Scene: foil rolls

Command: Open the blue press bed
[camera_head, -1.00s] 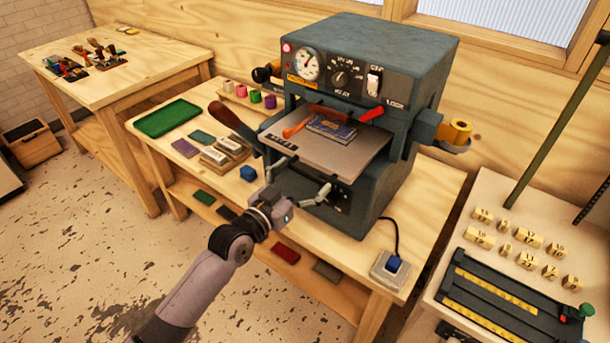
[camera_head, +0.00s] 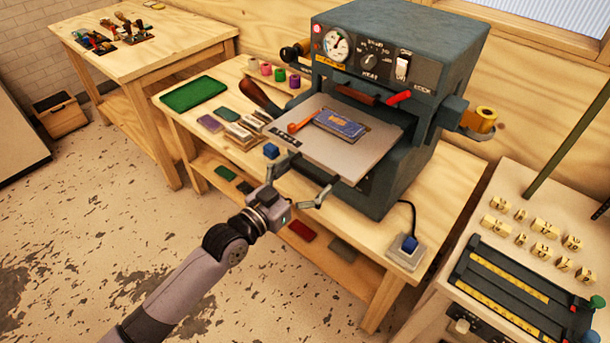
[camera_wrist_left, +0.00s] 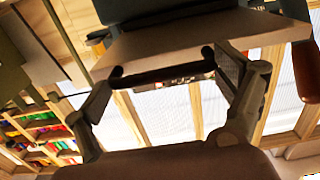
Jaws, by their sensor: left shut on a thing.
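The blue-grey press (camera_head: 395,50) stands on the wooden bench. Its flat grey bed (camera_head: 310,150) sticks out of the front opening. A blue book (camera_head: 341,125) and an orange strip-like piece (camera_head: 301,122) lie on the bed. My left gripper (camera_head: 297,176) is at the bed's front edge, its fingers spread along that edge. In the left wrist view the gripper (camera_wrist_left: 165,95) is shut on the dark bed handle (camera_wrist_left: 162,74), below the bed's front lip. The handle is hidden in the head view. My right gripper is not in view.
A green tray (camera_head: 193,94) and small blocks lie on the bench's left. Open floor (camera_head: 110,220) lies in front of the bench.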

